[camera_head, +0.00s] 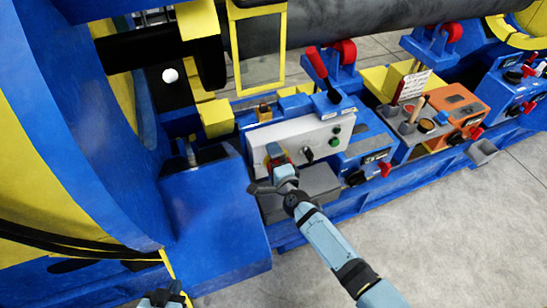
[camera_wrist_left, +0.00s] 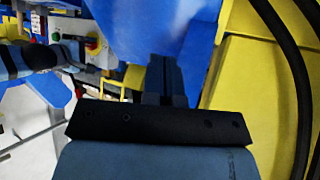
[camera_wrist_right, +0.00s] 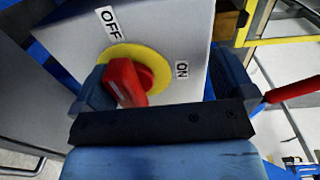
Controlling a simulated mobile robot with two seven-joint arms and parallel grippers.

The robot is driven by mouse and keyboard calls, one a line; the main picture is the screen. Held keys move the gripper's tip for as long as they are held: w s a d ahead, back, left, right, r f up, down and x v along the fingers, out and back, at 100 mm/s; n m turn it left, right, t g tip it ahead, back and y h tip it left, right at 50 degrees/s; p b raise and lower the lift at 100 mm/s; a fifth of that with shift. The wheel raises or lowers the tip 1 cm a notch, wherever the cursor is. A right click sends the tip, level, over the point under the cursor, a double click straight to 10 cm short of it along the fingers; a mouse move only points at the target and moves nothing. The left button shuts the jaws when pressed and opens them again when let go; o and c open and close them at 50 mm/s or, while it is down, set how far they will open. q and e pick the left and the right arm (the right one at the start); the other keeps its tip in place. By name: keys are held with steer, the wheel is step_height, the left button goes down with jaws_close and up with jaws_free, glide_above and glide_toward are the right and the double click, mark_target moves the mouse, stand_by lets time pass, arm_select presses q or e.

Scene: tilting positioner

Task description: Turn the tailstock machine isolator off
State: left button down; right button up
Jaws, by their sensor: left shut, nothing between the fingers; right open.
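The tailstock machine isolator (camera_wrist_right: 127,80) is a red rotary handle on a yellow disc, on a light grey panel (camera_head: 310,132). In the right wrist view an OFF label (camera_wrist_right: 107,22) is above it and an ON label (camera_wrist_right: 182,71) to its right. I cannot tell exactly which label the handle points at. My right gripper (camera_head: 272,177) is open in front of the isolator; the handle shows between its fingers, nearer the left one. My left gripper (camera_head: 165,298) is shut and empty at the bottom edge of the head view, far from the isolator, its fingers together in its wrist view (camera_wrist_left: 165,82).
A red lever (camera_head: 317,65) stands behind the panel. A green button (camera_head: 336,131) and a black knob (camera_head: 307,154) share the panel. A tool tray (camera_head: 408,150) is to the right. A large blue and yellow structure (camera_head: 70,120) fills the left. Grey floor (camera_head: 440,230) is clear at lower right.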

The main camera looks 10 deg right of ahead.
step_height(320, 180, up, 14)
steer(key=w+p, duration=0.1)
steer(key=p, duration=0.9)
steer(key=shift+w+r+p, duration=0.2)
steer(key=shift+w+p, duration=0.2)
steer(key=shift+s+d+r+t+p, duration=0.15)
steer(key=shift+s+r+p, duration=0.15)
steer(key=shift+r, duration=0.3)
steer(key=shift+s+d+r+t+p, duration=0.1)
steer(key=shift+s+r+t+p, duration=0.15)
steer(key=shift+r, duration=0.3)
steer(key=c, duration=0.5)
steer(key=shift+s+a+r, duration=0.15)
steer(key=shift+s+r, duration=0.15)
steer(key=shift+s, duration=0.15)
steer(key=shift+s+a+r, duration=0.15)
steer(key=shift+s+r, duration=0.1)
steer(key=shift+s, duration=0.2)
steer(key=shift+c, duration=0.5)
steer(key=s+d+f+n+g, duration=0.2)
steer(key=s+n, duration=0.4)
steer(key=s, duration=0.4)
steer(key=s+d+f+n+g, duration=0.2)
steer(key=s+d+f+n, duration=0.2)
steer(key=s, duration=0.6)
steer(key=s+d+f+n+g, duration=0.3)
steer(key=s+n, duration=0.5)
steer(key=s, duration=0.2)
steer(key=shift+s+f, duration=0.3)
